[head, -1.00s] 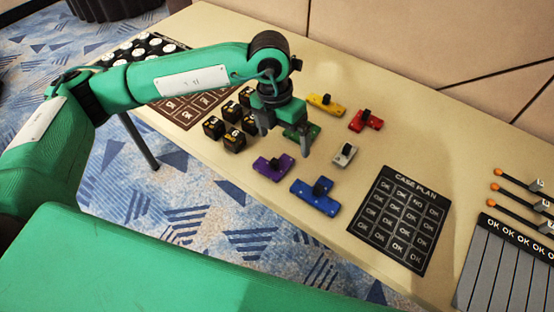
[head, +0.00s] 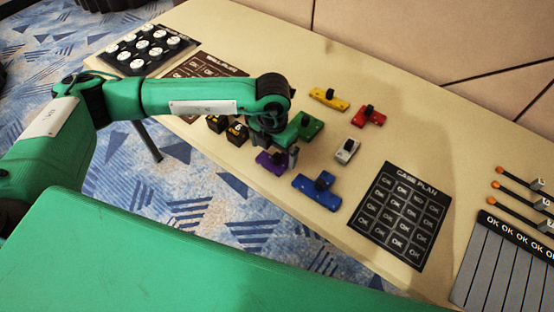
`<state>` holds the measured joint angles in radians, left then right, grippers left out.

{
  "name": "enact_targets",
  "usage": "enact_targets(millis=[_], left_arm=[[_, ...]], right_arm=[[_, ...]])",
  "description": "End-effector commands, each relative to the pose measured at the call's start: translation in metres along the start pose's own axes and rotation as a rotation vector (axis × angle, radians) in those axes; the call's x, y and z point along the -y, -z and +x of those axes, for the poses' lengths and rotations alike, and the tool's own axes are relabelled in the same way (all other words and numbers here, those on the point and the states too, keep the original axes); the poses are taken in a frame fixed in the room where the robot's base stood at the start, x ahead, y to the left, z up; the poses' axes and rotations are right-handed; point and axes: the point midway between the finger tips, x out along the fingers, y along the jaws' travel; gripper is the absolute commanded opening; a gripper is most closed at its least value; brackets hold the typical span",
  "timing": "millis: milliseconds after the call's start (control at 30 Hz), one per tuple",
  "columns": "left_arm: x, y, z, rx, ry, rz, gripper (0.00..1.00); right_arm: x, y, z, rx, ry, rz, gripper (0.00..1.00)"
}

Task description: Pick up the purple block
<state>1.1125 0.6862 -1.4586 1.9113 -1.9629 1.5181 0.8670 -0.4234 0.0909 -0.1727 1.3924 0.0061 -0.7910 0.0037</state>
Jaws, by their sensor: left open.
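The purple block (head: 268,163) lies on the beige table near its front edge, with a dark knob on top. My left gripper (head: 277,152) is open and low over the purple block. One grey finger shows at the block's right side; the other finger is mostly hidden by the gripper body. The gripper and wrist cover part of the block, and I cannot tell whether the fingers touch it. My right gripper is not in view.
A blue block (head: 318,190) lies close at the right and a green block (head: 309,127) just behind. Grey (head: 346,150), red (head: 369,116) and yellow (head: 329,98) blocks lie farther off. Black cubes (head: 237,134) stand left, partly under my arm. A dark "CASE PLAN" board (head: 401,213) lies right.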

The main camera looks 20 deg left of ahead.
Motion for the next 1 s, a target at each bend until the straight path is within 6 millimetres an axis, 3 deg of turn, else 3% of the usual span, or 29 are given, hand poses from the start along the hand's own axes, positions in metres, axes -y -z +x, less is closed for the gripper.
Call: enact_targets(millis=[200,433,700,1000], left_arm=[[0.001,0.0,0.022,0.0,0.001,-0.001,1.0],[0.0,0.0,0.023,0.001,0.0,0.0,1.0],[0.0,0.0,0.023,0.001,0.0,-0.001,0.47],[0.0,0.0,0.021,0.002,0.001,-0.001,0.46]], right_arm=[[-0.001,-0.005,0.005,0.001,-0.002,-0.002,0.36],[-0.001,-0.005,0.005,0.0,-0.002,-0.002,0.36],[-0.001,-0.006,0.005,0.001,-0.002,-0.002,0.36],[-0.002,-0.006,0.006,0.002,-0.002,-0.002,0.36]])
